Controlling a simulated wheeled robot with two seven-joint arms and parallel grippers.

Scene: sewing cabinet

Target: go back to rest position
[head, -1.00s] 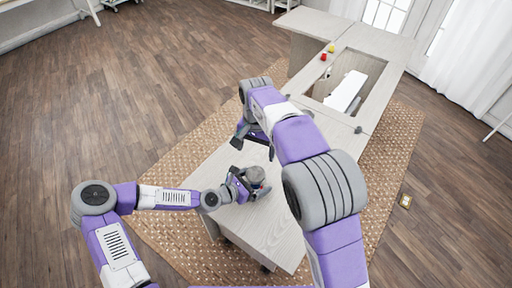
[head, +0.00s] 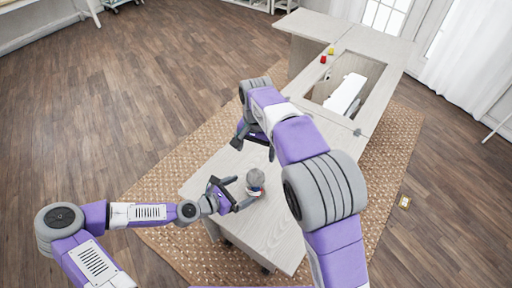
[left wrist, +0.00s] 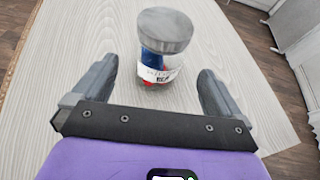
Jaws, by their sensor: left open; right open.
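My left gripper (head: 234,194) is open beside a small jar (head: 255,182) with a grey lid. The jar stands upright on the pale wooden cabinet top (head: 262,231). In the left wrist view the jar (left wrist: 162,50) stands just beyond the two open fingers (left wrist: 158,88), with blue and red contents behind a white label. No finger touches it. My right gripper (head: 252,136) is open above the cabinet top, farther back than the jar, and partly hidden by its own arm.
A white sewing machine (head: 346,93) sits in the cabinet's opening. A red spool (head: 323,59) and a yellow spool (head: 331,50) stand near the far edge. A woven rug (head: 160,215) lies under the cabinet. The wooden floor at left is clear.

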